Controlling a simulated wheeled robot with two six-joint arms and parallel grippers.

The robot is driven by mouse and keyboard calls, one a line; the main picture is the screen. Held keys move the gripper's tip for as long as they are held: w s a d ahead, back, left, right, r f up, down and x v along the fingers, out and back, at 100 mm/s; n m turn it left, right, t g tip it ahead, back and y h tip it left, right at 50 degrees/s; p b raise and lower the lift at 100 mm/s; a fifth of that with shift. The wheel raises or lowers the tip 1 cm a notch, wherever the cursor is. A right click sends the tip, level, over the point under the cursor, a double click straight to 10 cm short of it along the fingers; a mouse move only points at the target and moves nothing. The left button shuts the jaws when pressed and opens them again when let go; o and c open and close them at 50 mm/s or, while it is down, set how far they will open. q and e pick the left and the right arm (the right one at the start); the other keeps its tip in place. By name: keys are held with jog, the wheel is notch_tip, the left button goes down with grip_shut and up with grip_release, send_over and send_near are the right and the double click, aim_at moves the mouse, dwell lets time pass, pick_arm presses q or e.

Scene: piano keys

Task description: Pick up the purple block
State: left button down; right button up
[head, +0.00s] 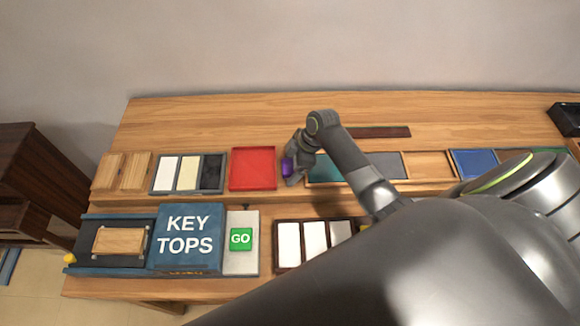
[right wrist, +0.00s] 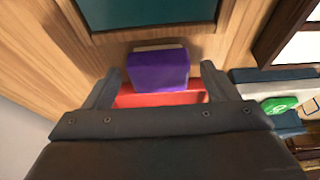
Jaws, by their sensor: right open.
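The purple block (right wrist: 158,70) shows between the two open fingers of my right gripper (right wrist: 158,82) in the right wrist view, with a gap on each side of it. In the head view the purple block (head: 287,167) is small and partly hidden by my right gripper (head: 291,172), at the right edge of the red tray (head: 253,168). I cannot tell whether the block touches anything. My left gripper is not in view.
A teal panel (head: 324,168) lies just right of the gripper. A tray of white, cream and black pieces (head: 188,174) is to the left. A blue KEY TOPS box (head: 186,237) and a green GO button (head: 241,239) stand in front.

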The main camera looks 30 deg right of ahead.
jog(key=c, duration=1.1)
notch_tip(320, 180, up, 10)
jog(key=shift+r+b, duration=0.1)
jog(key=shift+b, duration=0.85)
jog(key=o, duration=0.4)
jog(key=shift+c, duration=1.3)
